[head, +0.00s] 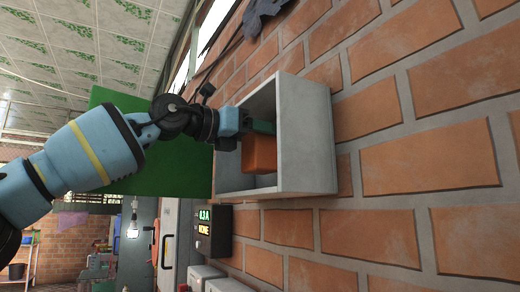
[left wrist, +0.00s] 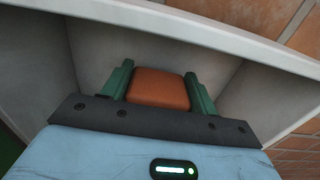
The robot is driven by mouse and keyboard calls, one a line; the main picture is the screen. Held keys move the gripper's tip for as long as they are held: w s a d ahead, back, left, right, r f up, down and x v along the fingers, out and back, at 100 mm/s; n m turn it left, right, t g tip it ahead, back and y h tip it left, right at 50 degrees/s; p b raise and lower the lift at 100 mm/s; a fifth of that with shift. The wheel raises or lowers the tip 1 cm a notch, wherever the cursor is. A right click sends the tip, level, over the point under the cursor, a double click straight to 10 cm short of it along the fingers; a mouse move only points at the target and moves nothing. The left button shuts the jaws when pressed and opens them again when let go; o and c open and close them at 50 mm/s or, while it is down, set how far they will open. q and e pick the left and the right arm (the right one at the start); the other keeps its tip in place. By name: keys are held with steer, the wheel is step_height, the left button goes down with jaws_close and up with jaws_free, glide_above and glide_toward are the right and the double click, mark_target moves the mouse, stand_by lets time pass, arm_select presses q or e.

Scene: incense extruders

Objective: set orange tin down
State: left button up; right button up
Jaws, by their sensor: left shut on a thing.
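The orange tin (head: 259,154) is a block with rounded edges, inside a pale grey open-fronted box (head: 308,135) against the brick wall. My left gripper (head: 262,128) reaches into the box and is shut on the tin. In the left wrist view, the green fingers of the left gripper (left wrist: 159,84) press on both sides of the orange tin (left wrist: 158,88). The pale walls of the box (left wrist: 235,38) surround them. I cannot tell whether the tin touches a surface of the box. My right gripper is not in view.
A brick wall (head: 430,160) fills the right side of the tilted head view. A green panel (head: 165,165) stands beside the box. A dark display unit (head: 212,230) with lit text is close to the box's lower edge. The box's walls leave limited room around the gripper.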

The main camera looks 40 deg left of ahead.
mark_target(261, 173)
arm_select(q)
steer(key=shift+w+a, duration=0.1)
steer(key=shift+w, duration=0.15)
step_height(261, 173, down, 3)
steer(key=shift+f+p, duration=0.15)
steer(key=shift+p, duration=0.25)
steer(key=shift+f, duration=0.1)
steer(key=shift+f, duration=0.1)
steer(key=shift+w+f, duration=0.1)
steer(key=shift+f, duration=0.05)
steer(key=o, duration=1.1)
